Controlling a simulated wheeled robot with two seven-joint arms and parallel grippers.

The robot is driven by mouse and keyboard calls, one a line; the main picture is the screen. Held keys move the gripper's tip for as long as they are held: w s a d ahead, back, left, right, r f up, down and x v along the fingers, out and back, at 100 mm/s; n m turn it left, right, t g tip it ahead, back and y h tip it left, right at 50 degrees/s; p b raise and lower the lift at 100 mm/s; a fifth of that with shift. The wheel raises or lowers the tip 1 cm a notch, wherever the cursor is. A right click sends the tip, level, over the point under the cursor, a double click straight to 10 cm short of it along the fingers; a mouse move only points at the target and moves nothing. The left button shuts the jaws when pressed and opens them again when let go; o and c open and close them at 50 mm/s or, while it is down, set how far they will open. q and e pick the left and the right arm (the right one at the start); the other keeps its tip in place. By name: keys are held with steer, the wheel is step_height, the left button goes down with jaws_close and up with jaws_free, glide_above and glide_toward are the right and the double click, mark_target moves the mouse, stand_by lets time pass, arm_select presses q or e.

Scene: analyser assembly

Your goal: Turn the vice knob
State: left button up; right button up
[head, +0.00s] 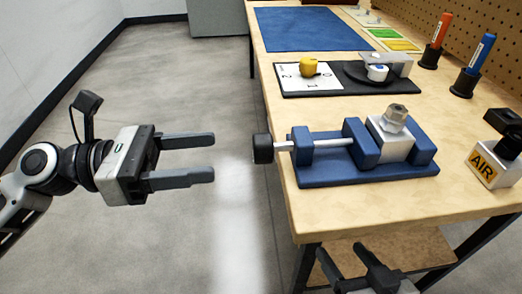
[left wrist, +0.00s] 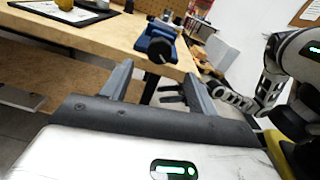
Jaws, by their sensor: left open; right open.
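The blue vice (head: 360,155) lies on the wooden bench near its left edge. Its black knob (head: 263,148), on a metal rod, sticks out past the edge. A block with a hex nut on top (head: 396,118) sits in the vice. My left gripper (head: 208,157) is open and empty, left of the knob and apart from it, with its fingers pointing at it. In the left wrist view the vice (left wrist: 158,40) shows beyond the open fingers, and its dark knob (left wrist: 160,51) faces the camera. My right gripper (head: 345,258) is open and empty, low in front of the bench.
On the bench (head: 290,115) stand a black mat with a yellow part (head: 308,66), a blue mat (head: 310,29), marker holders (head: 466,84) and an AIR block (head: 490,165). The bench edge and a leg lie below the knob. The floor around my left gripper is clear.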

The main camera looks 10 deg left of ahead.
mark_target(260, 149)
arm_select(q)
steer(key=x, duration=0.9)
steer(key=shift+p, duration=0.4)
steer(key=c, duration=1)
